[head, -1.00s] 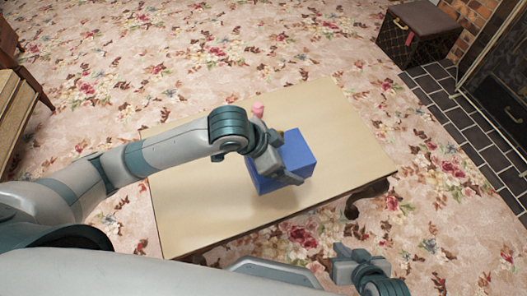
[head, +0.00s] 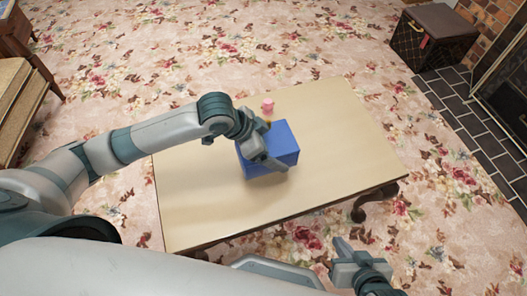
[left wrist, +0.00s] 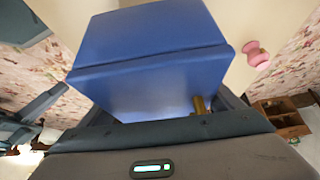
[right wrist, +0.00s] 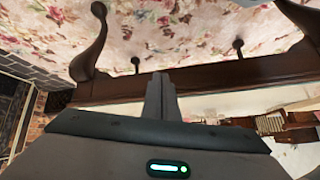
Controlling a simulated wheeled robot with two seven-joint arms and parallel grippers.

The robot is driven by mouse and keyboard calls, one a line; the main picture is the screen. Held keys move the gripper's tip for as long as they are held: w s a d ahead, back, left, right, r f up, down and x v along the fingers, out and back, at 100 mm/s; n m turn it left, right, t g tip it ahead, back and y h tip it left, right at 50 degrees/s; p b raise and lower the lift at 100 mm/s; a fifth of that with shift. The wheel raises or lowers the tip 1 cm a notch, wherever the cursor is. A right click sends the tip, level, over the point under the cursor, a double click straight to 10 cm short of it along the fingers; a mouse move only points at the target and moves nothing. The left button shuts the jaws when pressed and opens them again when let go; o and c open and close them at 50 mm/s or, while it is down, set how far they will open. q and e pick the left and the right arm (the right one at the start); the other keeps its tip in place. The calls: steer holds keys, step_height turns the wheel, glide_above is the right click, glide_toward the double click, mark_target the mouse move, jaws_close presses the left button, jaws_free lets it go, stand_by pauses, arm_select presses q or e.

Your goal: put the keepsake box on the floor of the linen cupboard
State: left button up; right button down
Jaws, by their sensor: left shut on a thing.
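The keepsake box appears to be the blue box (head: 283,142), over the pale table top. My left gripper (head: 267,158) is shut on it, with a finger along its near side. In the left wrist view the blue box (left wrist: 150,50) fills the space between the fingers, its lid seam showing. I cannot tell whether its underside touches the table. My right gripper (head: 345,262) is empty in front of the table; its fingers (right wrist: 160,95) are together in the right wrist view. I cannot identify the linen cupboard in any view.
A pink ornament (head: 267,105) and a small brass-coloured item (left wrist: 198,105) are close to the box. The table (head: 350,130) has bare room on its right. A brown trunk (head: 433,38) stands by the dark hearth tiles (head: 470,118). Wooden furniture (head: 18,110) is at the left.

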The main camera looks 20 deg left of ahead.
arm_select(q)
steer(key=w+a+f, duration=0.2)
steer(key=a, duration=0.1)
steer(key=shift+a+f, duration=0.1)
steer(key=shift+a, duration=0.05)
arm_select(e)
steer(key=shift+w+a+r+t, duration=0.45)
steer(key=shift+w+a+t, duration=0.05)
steer(key=shift+w+a, duration=0.05)
arm_select(q)
steer(key=shift+b, duration=0.3)
steer(key=shift+f+b, duration=0.4)
steer(key=shift+f, duration=1.65)
arm_select(e)
steer(key=w+r+t, duration=0.1)
steer(key=w+a+r+t+y, duration=0.1)
steer(key=shift+w+a+r, duration=0.2)
steer(key=shift+w+r, duration=0.1)
arm_select(q)
steer(key=o, duration=1.2)
steer(key=shift+f, duration=0.1)
arm_select(e)
steer(key=shift+s+f, duration=0.1)
steer(key=shift+f, duration=0.05)
